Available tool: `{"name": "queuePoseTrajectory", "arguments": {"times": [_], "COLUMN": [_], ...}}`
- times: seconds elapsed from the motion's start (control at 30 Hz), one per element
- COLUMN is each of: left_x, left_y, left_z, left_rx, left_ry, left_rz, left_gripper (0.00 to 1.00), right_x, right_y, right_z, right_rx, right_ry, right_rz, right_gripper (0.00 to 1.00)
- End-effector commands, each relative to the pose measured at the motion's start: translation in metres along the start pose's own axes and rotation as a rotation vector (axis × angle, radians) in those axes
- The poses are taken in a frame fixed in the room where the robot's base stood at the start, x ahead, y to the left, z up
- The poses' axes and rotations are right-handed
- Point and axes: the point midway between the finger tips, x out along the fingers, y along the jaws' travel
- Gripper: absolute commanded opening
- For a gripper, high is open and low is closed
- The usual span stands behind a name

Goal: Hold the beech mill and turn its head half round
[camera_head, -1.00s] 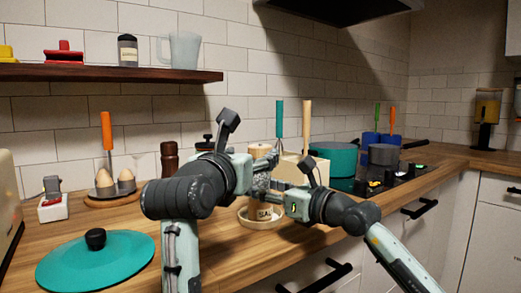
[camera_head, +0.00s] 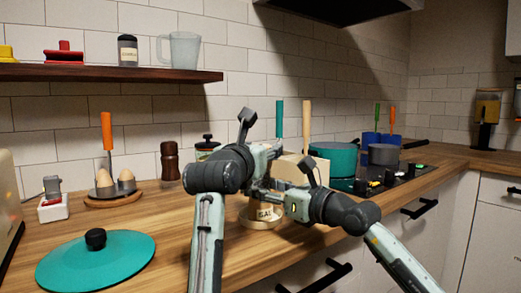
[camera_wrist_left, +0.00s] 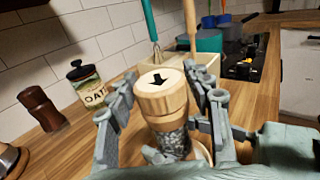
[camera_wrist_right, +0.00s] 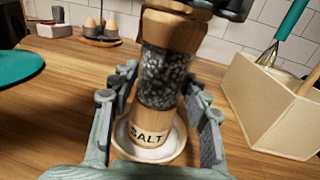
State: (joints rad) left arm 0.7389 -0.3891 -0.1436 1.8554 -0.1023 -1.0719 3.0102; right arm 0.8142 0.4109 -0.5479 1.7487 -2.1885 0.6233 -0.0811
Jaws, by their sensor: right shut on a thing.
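The beech mill (camera_wrist_left: 163,100) stands upright, with a pale wooden head that carries a black arrow pointing toward the bottom of the left wrist view. In the right wrist view its clear middle with dark grains (camera_wrist_right: 163,77) and its SALT label (camera_wrist_right: 150,136) show. Its foot is on a round pale dish (camera_wrist_right: 172,152). My right gripper (camera_wrist_right: 158,98) is shut on the mill's lower body. My left gripper (camera_wrist_left: 168,94) is open, with its fingers on either side of the head and a gap visible at the right. In the head view my grippers partly hide the mill.
A dark wooden mill (camera_head: 169,161) and an OATS jar (camera_wrist_left: 88,84) stand behind to the left. A pale utensil box (camera_wrist_right: 275,105) is close on the right. A teal lid (camera_head: 95,262) lies at front left, and pots are on the hob at right.

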Motion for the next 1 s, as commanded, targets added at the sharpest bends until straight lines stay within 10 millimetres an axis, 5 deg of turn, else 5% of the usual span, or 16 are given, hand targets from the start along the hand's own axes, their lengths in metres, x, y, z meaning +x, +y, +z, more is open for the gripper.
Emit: {"name": "queuePoseTrajectory", "arguments": {"times": [0.23,1.0], "left_x": [-0.0002,-0.0001], "left_y": [0.0000,-0.0011], "left_z": [-0.0001,-0.0013], "left_rx": [0.000,-0.001], "left_ry": [0.000,0.002], "left_rz": [0.000,-0.412], "left_gripper": [0.16,0.15], "right_x": [0.0000,0.0000], "right_y": [0.0001,0.0006], "right_z": [0.0000,0.0003], "right_rx": [0.000,0.000], "right_ry": [0.000,-0.001], "right_rz": [0.000,0.001], "right_gripper": [0.00,0.00]}}
